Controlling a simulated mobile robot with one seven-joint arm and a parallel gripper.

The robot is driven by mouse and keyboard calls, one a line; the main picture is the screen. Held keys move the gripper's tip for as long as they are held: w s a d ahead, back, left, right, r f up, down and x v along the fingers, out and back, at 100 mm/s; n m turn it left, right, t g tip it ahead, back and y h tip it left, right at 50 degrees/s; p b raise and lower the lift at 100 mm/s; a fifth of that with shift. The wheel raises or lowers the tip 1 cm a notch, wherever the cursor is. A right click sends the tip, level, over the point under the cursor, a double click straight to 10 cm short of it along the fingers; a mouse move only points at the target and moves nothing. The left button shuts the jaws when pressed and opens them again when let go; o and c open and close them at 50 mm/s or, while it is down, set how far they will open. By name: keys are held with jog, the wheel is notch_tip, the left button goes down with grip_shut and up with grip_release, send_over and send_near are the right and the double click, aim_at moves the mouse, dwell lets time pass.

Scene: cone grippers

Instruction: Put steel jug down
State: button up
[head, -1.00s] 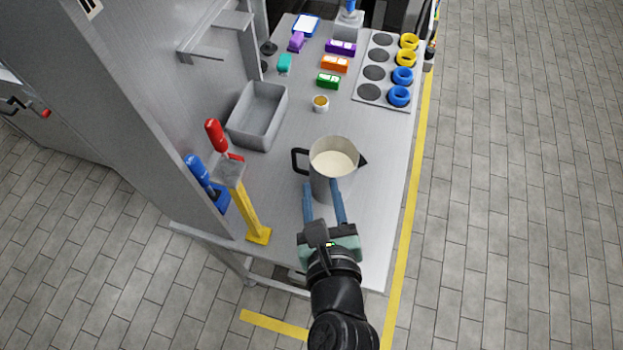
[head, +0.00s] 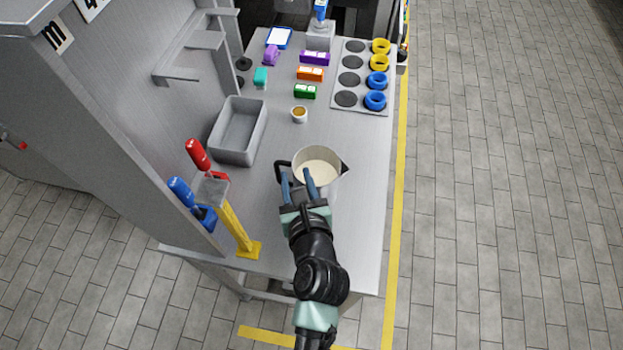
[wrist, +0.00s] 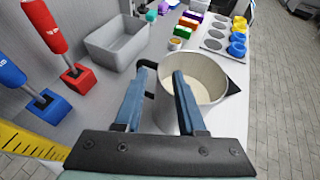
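The steel jug (head: 331,188), with a pale inside, a black handle (head: 281,170) on its left and a dark spout on its right, appears upright on the grey worktop. The jug also shows in the wrist view (wrist: 208,80). My gripper (head: 296,174) is at the near left side of the jug. In the wrist view my gripper (wrist: 160,75) has its two blue fingers apart. The black handle shows in the gap between them, and the right finger overlaps the jug's wall. I cannot tell whether either finger touches the jug.
A grey tray (head: 216,148) and a small cup (head: 299,115) stand beyond the jug. A yellow stand (head: 236,228) and red (head: 198,155) and blue (head: 181,191) tools are at the left by the wall panel. Worktop right of the jug is clear up to its edge.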

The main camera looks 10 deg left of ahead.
jog(key=shift+x, duration=1.35)
grip_shut()
jog(key=shift+s+f, duration=0.2)
jog(key=shift+f, duration=0.1)
jog(key=shift+w+r, duration=0.1)
jog(key=shift+r, duration=0.2)
